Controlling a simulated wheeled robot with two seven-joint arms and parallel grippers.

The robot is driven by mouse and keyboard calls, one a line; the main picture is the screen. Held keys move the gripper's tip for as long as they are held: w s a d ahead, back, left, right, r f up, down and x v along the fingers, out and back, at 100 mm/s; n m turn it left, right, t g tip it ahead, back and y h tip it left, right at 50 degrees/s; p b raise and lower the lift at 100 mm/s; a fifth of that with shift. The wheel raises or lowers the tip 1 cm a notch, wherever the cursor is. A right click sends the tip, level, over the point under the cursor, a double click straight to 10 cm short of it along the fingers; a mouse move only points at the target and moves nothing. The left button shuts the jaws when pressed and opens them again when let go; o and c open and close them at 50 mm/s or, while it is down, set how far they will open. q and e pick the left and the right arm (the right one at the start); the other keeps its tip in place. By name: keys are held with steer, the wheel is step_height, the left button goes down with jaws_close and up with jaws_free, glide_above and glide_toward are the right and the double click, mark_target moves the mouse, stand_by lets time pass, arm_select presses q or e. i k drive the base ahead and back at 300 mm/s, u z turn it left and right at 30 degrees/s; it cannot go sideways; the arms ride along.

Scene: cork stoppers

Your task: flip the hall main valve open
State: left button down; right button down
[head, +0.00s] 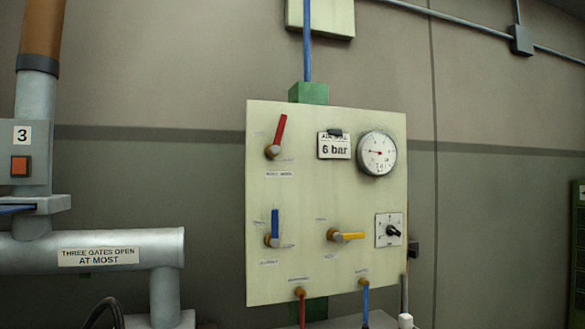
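A pale panel (315,275) on the wall carries three lever valves. The red lever (279,132) at the upper left points up and tilts right. The blue lever (275,223) below it stands upright. The yellow lever (347,236) to the right lies level, pointing right. Small labels sit by each lever but are too small to read surely, so I cannot tell which is the hall main valve. Neither of my grippers is in view.
Red (302,310) and blue (365,301) hoses hang below. A grey duct (35,254) with a "3" box (22,160) stands left. A green cabinet (579,240) stands at far right.

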mark_target(275, 149)
steer(key=k, duration=0.45)
steer(key=z, duration=1.7)
steer(key=i, duration=1.2)
steer(key=u, duration=2.7)
